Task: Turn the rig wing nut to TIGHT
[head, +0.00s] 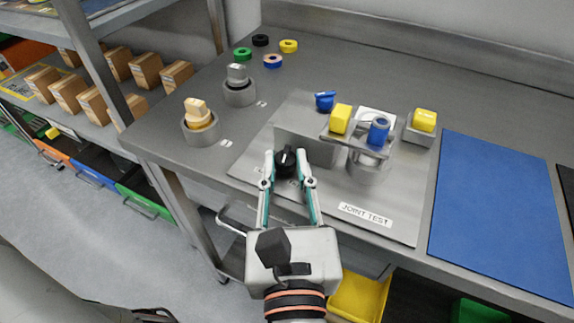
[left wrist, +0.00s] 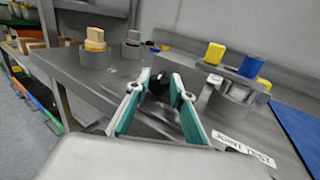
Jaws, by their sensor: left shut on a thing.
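A black knob (head: 287,163) with a white pointer mark stands on the steel plate (head: 385,222) labelled JOINT TEST. My left gripper (head: 287,166) is shut on this knob, with one finger on each side. The knob also shows between the fingertips in the left wrist view (left wrist: 159,84). The white mark points away from me, roughly toward the back. Small lettering beside the knob is partly hidden by the fingers and unreadable. A small blue winged part (head: 325,101) stands at the plate's back; I cannot tell which part is named the wing nut. My right gripper is out of view.
Right of the knob are a metal fixture (head: 370,160) with a blue cap (head: 378,131) and a yellow block (head: 341,119). A blue mat (head: 500,215) lies further right. Two round holders (head: 201,130) (head: 240,93) and several coloured rings (head: 272,61) stand at the back left.

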